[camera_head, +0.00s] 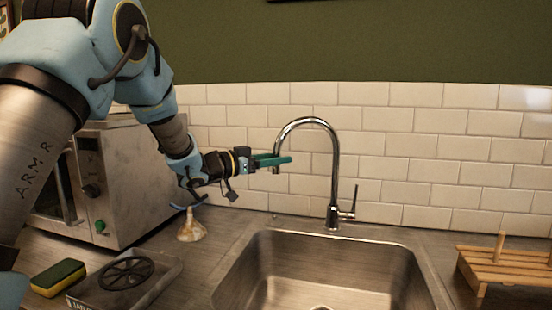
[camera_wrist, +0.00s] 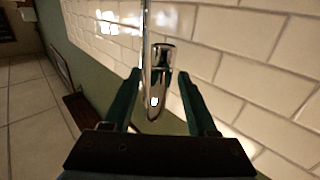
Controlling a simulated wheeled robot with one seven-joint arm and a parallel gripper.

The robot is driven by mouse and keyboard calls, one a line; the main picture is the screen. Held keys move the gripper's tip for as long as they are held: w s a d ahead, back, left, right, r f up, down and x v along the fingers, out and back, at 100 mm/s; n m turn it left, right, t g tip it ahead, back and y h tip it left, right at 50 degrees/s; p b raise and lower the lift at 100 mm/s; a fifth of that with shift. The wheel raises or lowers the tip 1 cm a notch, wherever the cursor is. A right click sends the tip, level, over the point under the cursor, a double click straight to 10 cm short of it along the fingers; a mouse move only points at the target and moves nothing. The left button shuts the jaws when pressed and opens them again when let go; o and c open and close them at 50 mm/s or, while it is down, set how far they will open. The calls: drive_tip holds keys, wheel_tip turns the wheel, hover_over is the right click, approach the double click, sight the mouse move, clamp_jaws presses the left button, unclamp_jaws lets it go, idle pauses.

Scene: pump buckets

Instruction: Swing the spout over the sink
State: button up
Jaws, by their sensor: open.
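The chrome tap (camera_head: 335,165) rises behind the sink with a tall arched spout (camera_head: 305,120). The spout bends to the left in the head view, and its end hangs down by my gripper (camera_head: 275,160). In the wrist view the spout (camera_wrist: 155,95) shows between the two green fingers of my gripper (camera_wrist: 159,75), with gaps on both sides. The fingers are open; I cannot tell if either touches the spout. The steel sink (camera_head: 325,262) is below and in front of the tap. The spout's end looks close to the sink's back left side.
A tap lever (camera_head: 347,213) stands at the right of the tap's base. A wooden rack (camera_head: 510,268) is at right. A tiled wall (camera_head: 430,150) stands behind.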

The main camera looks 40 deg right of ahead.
clamp_jaws()
idle(0.3)
idle(1.1)
